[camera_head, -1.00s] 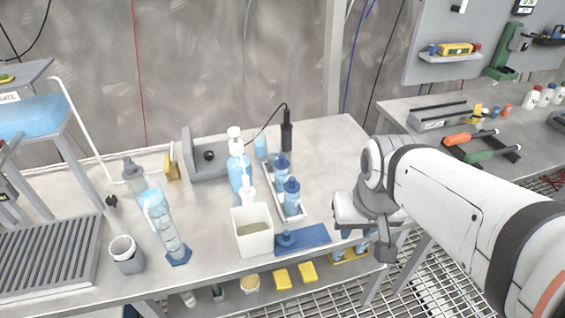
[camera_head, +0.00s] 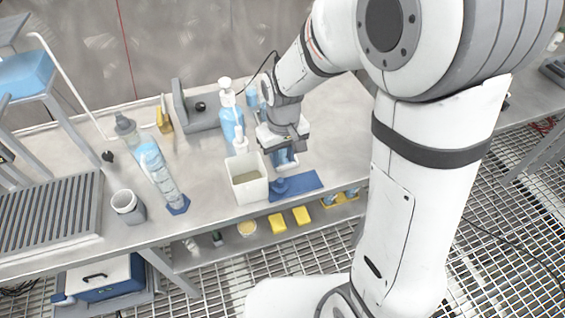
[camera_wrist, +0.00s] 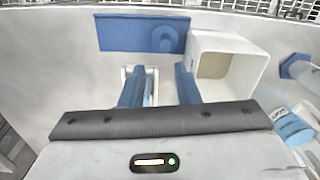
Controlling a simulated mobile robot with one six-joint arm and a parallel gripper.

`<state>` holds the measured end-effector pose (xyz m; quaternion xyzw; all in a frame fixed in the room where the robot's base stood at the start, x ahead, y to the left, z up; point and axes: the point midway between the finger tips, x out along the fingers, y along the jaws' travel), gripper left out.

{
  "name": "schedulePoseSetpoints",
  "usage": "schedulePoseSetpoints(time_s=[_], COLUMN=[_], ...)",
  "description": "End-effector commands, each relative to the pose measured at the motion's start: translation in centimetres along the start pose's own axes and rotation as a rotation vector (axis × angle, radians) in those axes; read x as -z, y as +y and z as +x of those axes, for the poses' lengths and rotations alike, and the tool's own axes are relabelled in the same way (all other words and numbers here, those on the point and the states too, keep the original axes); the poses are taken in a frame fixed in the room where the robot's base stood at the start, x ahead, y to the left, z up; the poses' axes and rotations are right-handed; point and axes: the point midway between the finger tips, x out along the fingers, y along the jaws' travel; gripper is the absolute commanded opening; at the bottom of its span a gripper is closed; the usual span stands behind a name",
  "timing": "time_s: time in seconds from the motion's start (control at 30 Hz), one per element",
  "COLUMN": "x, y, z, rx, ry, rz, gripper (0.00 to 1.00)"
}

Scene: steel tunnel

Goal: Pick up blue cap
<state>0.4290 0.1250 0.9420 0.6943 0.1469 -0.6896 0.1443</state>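A round blue cap (camera_head: 279,186) lies on a blue mat (camera_head: 305,184) near the bench's front edge. In the wrist view the cap (camera_wrist: 165,39) is at the right end of the mat (camera_wrist: 118,33), ahead of my gripper. My gripper (camera_head: 286,164) is low over the bench, just behind the mat. Its two blue fingers are apart in the wrist view (camera_wrist: 160,72), with no cap seen held. A narrow white tray (camera_wrist: 139,68) shows partly between the fingers. The blue-capped bottles in it are mostly hidden by my gripper.
A white square container (camera_head: 248,193) stands left of the mat, close to my gripper. Behind it are pump bottles (camera_head: 229,118). A clear cylinder (camera_head: 160,175) and grey cup (camera_head: 127,206) stand further left. The lower shelf holds yellow items (camera_head: 278,221).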

Motion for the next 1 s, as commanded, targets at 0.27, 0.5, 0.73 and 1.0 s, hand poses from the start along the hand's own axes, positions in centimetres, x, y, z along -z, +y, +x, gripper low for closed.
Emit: schedulePoseSetpoints(time_s=[0.27, 0.5, 0.73, 1.0], x=[0.4, 0.1, 0.1, 0.1], y=[-0.5, -0.8, -0.8, -0.9], z=[2.5, 5.5, 8.2, 8.4], rx=[0.002, 0.002, 0.001, 0.001], ry=[-0.013, -0.015, -0.011, -0.008], rz=[-0.019, -0.018, -0.018, -0.019], gripper=[0.29, 0.29, 0.29, 0.29])
